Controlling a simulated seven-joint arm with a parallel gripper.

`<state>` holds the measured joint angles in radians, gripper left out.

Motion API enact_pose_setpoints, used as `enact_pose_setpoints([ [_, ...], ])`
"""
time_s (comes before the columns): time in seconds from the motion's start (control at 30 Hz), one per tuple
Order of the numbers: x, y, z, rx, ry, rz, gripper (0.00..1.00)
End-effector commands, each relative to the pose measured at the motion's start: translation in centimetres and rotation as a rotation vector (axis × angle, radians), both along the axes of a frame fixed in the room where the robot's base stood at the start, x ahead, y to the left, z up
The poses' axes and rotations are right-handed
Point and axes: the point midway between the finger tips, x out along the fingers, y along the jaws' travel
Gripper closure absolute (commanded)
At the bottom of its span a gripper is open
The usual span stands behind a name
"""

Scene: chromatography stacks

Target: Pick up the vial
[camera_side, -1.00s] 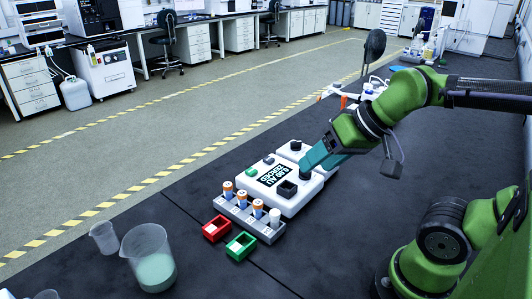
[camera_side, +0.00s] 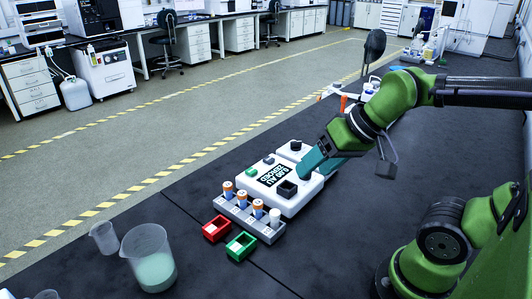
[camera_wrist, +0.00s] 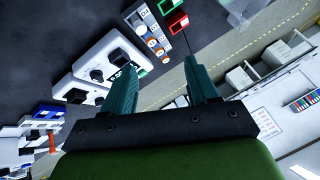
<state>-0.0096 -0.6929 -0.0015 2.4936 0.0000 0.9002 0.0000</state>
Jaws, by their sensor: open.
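Several vials with orange and white caps stand upright in a grey rack (camera_side: 250,219) on the dark bench; one of them is an orange-capped vial (camera_side: 258,206). At the rack's right end is a white-topped vial (camera_side: 275,217). The rack also shows in the wrist view (camera_wrist: 150,32). My gripper (camera_side: 306,168) has teal fingers and is above the back right part of the white instrument, behind and right of the rack. In the wrist view its two fingers (camera_wrist: 158,72) are spread, with no vial between them.
A white instrument (camera_side: 288,190) with a display and a dark square well stands behind the rack. A red tray (camera_side: 216,229) and a green tray (camera_side: 241,246) lie in front. Beakers (camera_side: 149,258) stand at the lower left. The bench right of the trays is clear.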

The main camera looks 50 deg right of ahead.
Motion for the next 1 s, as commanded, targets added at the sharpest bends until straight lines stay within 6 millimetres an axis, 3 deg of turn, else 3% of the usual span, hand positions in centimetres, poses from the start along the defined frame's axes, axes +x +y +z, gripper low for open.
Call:
enact_pose_setpoints([
  [0.17,4.1,0.1,-0.6,-0.022,0.127,0.027,0.41],
  [0.33,9.6,0.0,-1.3,-0.07,0.266,0.074,0.41],
  [0.5,15.2,-0.2,-3.2,-0.135,0.404,0.123,0.41],
  [0.7,20.5,-0.5,-5.3,-0.208,0.525,0.164,0.41],
  [0.9,22.1,-0.9,-3.6,-0.239,0.544,0.177,0.41],
  [1.0,21.7,-0.8,-4.6,-0.235,0.563,0.186,0.41],
])
